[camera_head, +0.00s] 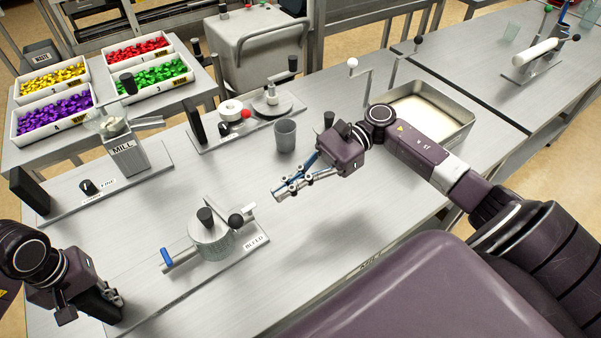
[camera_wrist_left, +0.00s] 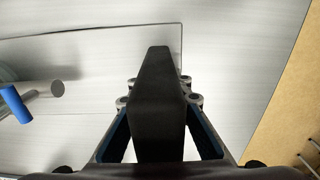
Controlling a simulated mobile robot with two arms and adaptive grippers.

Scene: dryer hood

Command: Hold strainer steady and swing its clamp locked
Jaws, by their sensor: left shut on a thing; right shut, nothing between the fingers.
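The strainer (camera_head: 211,240) is a grey cylinder with a black knob on top, upright on a metal base plate. A lever with a black ball (camera_head: 235,220), which looks like its clamp, sits on its right side. A pipe with a blue handle (camera_head: 166,257) sticks out on its left; the handle also shows in the left wrist view (camera_wrist_left: 16,104). My left gripper (camera_head: 108,300) is shut on a black upright block (camera_wrist_left: 158,110) beside the plate's left end. My right gripper (camera_head: 281,192) is shut and empty above the table, right of the strainer and apart from it.
A mill (camera_head: 123,155) and another fixture plate with a red knob (camera_head: 246,114) stand behind. A grey cup (camera_head: 285,136) and a metal tray (camera_head: 458,113) are at the back. Candy bins (camera_head: 55,118) sit far left.

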